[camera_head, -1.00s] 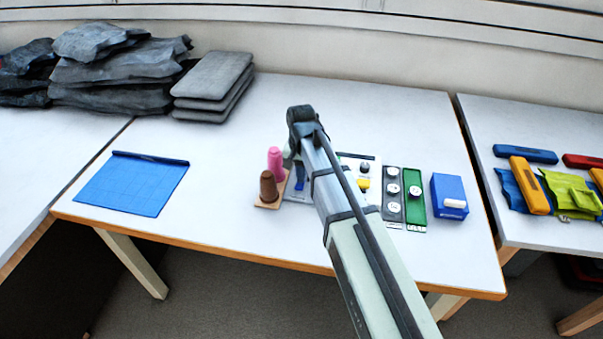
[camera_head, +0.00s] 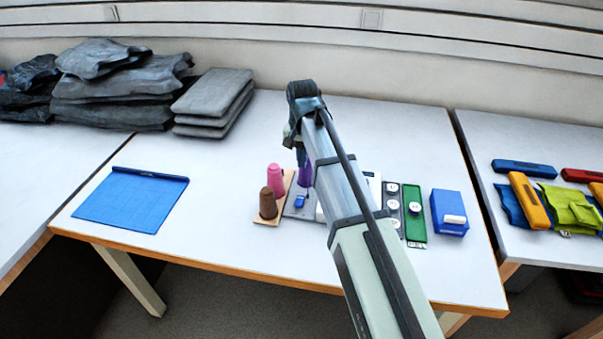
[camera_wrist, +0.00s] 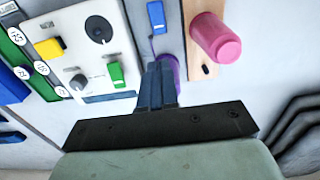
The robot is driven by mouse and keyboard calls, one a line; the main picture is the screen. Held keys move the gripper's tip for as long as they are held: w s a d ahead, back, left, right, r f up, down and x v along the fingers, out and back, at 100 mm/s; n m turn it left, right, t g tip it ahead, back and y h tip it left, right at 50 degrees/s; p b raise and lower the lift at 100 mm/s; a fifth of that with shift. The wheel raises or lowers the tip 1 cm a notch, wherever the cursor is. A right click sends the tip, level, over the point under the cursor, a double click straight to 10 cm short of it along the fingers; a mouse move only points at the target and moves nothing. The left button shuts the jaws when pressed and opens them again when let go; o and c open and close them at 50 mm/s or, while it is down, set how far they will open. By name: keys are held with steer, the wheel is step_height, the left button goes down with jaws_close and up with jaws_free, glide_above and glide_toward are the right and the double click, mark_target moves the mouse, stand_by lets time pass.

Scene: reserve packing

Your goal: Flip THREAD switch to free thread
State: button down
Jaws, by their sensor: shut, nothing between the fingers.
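My gripper (camera_wrist: 160,70) is shut and empty; in the head view (camera_head: 302,160) it hangs over the sewing-side panels. A purple spool (camera_wrist: 172,66) is just behind its fingers, partly hidden by them. It also shows in the head view (camera_head: 306,174). A grey plate (camera_wrist: 166,42) carries a small blue switch (camera_wrist: 156,17), also in the head view (camera_head: 299,202), apart from the fingertips. A white panel (camera_wrist: 72,15) beside it has a black dial (camera_wrist: 98,29), a yellow switch (camera_wrist: 49,48) and a green switch (camera_wrist: 117,75). I cannot read which switch is marked THREAD.
A pink cone (camera_head: 275,177) and brown cone (camera_head: 268,204) stand on a wooden base left of the plate. A green strip (camera_head: 413,220) and blue box (camera_head: 449,212) are at right. A blue mat (camera_head: 132,200) lies left. Grey pads (camera_head: 212,104) are stacked behind.

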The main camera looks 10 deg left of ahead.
steer(key=shift+w+r, duration=0.2)
steer(key=shift+r, duration=0.65)
steer(key=shift+w+r, duration=0.15)
steer(key=shift+r, duration=0.65)
